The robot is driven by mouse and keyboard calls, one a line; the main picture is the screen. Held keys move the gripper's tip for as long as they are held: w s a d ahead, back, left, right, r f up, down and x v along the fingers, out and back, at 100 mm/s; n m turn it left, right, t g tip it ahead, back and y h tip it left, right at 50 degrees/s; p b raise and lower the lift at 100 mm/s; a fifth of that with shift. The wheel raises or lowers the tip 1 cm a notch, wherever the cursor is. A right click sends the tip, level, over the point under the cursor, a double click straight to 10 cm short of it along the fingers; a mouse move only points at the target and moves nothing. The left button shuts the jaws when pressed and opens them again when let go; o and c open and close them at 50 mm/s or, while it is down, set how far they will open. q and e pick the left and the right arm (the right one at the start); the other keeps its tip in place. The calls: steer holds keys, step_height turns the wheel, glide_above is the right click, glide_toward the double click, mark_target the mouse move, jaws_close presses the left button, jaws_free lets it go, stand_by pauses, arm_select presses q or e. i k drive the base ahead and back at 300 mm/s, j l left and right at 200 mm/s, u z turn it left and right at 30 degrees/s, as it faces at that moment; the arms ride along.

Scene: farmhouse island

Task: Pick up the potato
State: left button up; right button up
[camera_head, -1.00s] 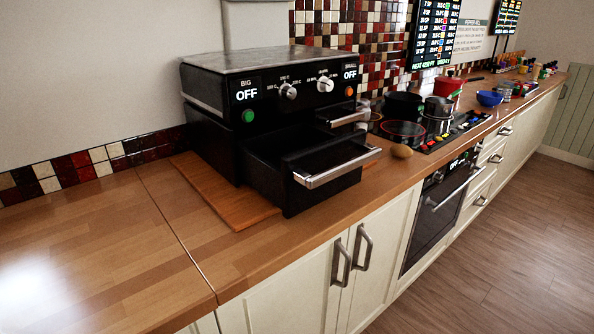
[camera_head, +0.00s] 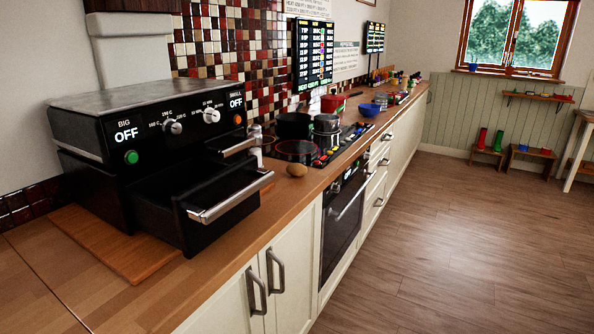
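Neither of my grippers shows in the head view.
The oven's big drawer (camera_head: 200,195) is pulled out toward the counter edge, and its small drawer is also open. Pots (camera_head: 326,140) stand on the stove beyond the potato. A blue bowl (camera_head: 369,110) is farther along. The wood floor (camera_head: 440,240) at right is clear.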

mark_target(295, 169)
steer(key=u, duration=0.45)
steer(key=i+l+u, duration=0.1)
steer(key=u, duration=0.35)
steer(key=l+u, duration=0.35)
steer(key=u, duration=0.15)
steer(key=l+u, duration=0.5)
steer(key=l, duration=0.25)
steer(key=k+l+u, duration=0.1)
steer(key=l, duration=0.4)
steer(key=k+l+u, duration=0.1)
steer(key=l, duration=0.4)
steer(key=k+l+u, duration=0.1)
steer(key=l, duration=0.4)
